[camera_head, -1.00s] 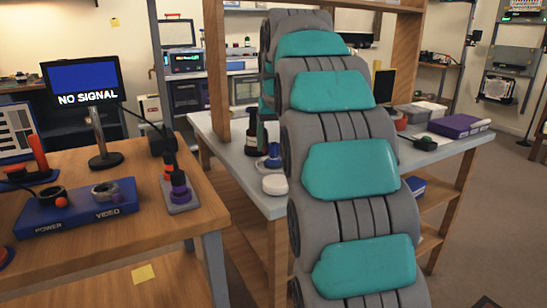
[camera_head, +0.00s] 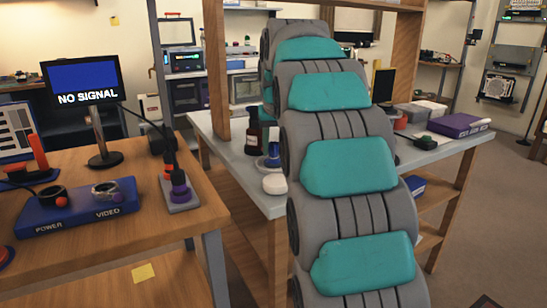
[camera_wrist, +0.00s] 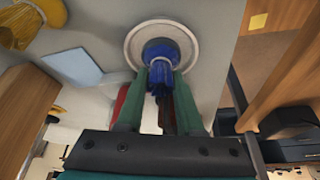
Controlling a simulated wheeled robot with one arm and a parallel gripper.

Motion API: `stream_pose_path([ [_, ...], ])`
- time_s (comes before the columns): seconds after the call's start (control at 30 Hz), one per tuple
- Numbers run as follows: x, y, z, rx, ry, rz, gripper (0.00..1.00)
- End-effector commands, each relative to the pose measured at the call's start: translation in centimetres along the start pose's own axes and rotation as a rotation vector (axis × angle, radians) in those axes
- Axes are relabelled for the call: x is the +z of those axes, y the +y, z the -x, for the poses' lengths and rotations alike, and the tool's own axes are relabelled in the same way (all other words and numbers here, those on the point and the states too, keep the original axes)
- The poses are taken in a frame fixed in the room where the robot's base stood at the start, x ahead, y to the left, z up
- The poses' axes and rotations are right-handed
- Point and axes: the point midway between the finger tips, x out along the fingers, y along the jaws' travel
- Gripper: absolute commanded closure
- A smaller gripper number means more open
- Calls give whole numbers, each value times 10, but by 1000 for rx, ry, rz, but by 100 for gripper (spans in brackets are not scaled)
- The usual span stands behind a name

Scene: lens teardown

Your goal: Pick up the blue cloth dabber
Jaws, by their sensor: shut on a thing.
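The blue cloth dabber (camera_wrist: 163,57) is a gathered blue bundle with a narrower neck, seen in the wrist view. It is over the middle of a round pale dish with a grey rim (camera_wrist: 134,42); I cannot tell whether it touches the dish. My gripper (camera_wrist: 161,82) has its two green fingers closed around the dabber's neck. In the head view the dabber (camera_head: 273,154) shows as a small blue patch left of my arm, on the grey-topped bench (camera_head: 232,150). My arm hides most of the gripper there.
A dark bottle (camera_head: 252,143) stands close to the dabber, and a white round pad (camera_head: 274,184) lies in front. A wooden post (camera_head: 216,70) rises at the bench's left. A purple box (camera_head: 459,125) lies at the right. The wooden table (camera_head: 120,232) at left holds a monitor (camera_head: 80,83).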

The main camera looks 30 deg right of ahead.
Motion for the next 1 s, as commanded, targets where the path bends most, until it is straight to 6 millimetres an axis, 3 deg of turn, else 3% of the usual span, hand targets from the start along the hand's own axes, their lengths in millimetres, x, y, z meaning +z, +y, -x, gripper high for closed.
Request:
stream_pose_path([
  [0.53, -1, 0, 2, 0, 1, 0, 100],
  [1.0, -12, 0, 26, -1, 4, 0, 100],
])
